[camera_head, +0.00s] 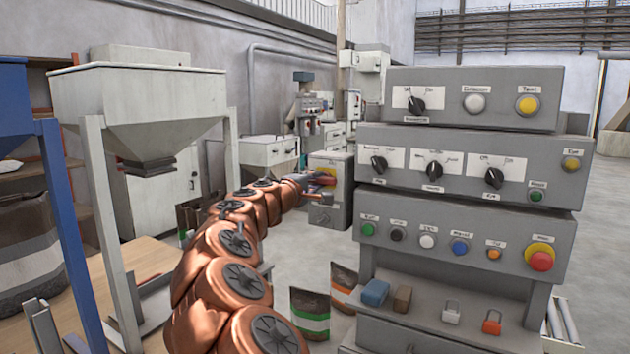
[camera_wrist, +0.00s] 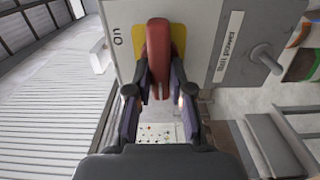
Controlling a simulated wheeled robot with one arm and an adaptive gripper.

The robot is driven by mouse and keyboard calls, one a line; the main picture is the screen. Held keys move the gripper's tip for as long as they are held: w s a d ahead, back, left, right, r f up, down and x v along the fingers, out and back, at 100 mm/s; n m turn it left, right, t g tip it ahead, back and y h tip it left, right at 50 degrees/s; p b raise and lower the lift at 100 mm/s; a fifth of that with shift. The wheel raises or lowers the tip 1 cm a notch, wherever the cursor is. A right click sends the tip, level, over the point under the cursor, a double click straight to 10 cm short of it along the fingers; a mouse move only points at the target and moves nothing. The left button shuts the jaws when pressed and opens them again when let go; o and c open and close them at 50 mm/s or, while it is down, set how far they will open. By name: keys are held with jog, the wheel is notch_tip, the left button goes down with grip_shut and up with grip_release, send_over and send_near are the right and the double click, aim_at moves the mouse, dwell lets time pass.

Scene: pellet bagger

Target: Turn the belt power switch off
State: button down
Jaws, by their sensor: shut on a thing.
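The belt power switch has a red handle (camera_wrist: 163,50) on a yellow plate (camera_wrist: 192,38). It is on the front of a grey box (camera_head: 335,208), left of the large control panel in the head view, where the red handle (camera_head: 325,171) looks small. My gripper (camera_wrist: 165,88) has one finger on each side of the red handle and is shut on it. In the wrist view the handle lies between the fingers, pointing along them. An "On" label (camera_wrist: 118,42) is left of the yellow plate. A label strip (camera_wrist: 229,47) is at its right. My fingers hide part of the plate.
A grey lever or knob (camera_wrist: 266,57) sticks out beside the label strip. The tall control panel (camera_head: 470,160) with knobs and buttons stands close on the right. A hopper (camera_head: 140,105) on legs stands at the left. Bags (camera_head: 310,312) stand on the floor below.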

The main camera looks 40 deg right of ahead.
jog(key=shift+s+d, duration=0.1)
jog(key=c, duration=1)
grip_release()
jog(key=shift+c, duration=0.2)
jog(key=shift+a, duration=0.5)
jog(key=v, duration=1.1)
jog(key=shift+s, duration=0.1)
